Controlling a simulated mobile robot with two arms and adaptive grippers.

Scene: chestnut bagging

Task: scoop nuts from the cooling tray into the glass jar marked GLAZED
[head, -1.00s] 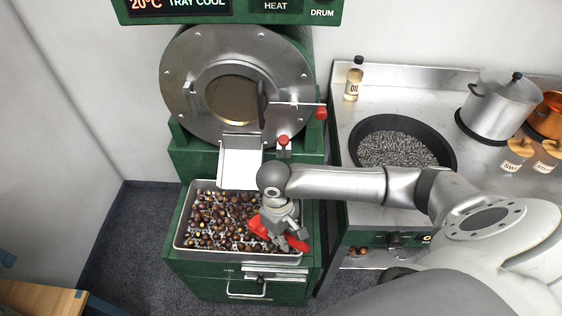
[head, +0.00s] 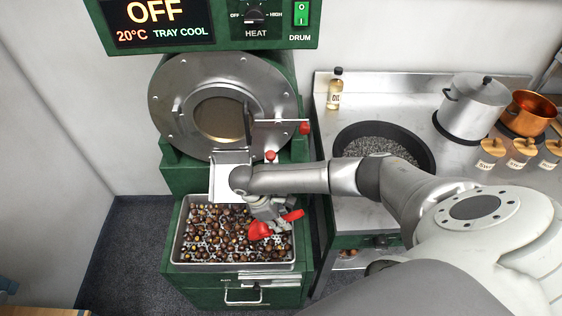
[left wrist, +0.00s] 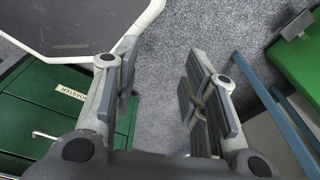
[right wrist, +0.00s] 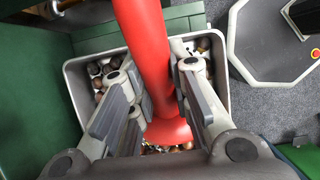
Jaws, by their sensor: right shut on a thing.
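My right gripper (head: 276,214) is shut on the handle of a red scoop (head: 260,230), over the right part of the cooling tray. The scoop's red handle (right wrist: 145,45) runs between both fingers in the right wrist view. Its bowl is partly hidden, so I cannot tell whether it holds nuts. The metal cooling tray (head: 233,267) is full of brown chestnuts (head: 210,235) with paler bits among them. My left gripper (left wrist: 160,88) is open and empty above grey floor in the left wrist view. No jar marked GLAZED is in view.
The green roaster (head: 178,180) stands behind the tray, its metal chute (head: 228,185) hanging above the tray's back edge. At right, a counter holds a black pan (head: 427,160), a steel pot (head: 474,110), a copper pot (head: 528,115) and an oil bottle (head: 335,90).

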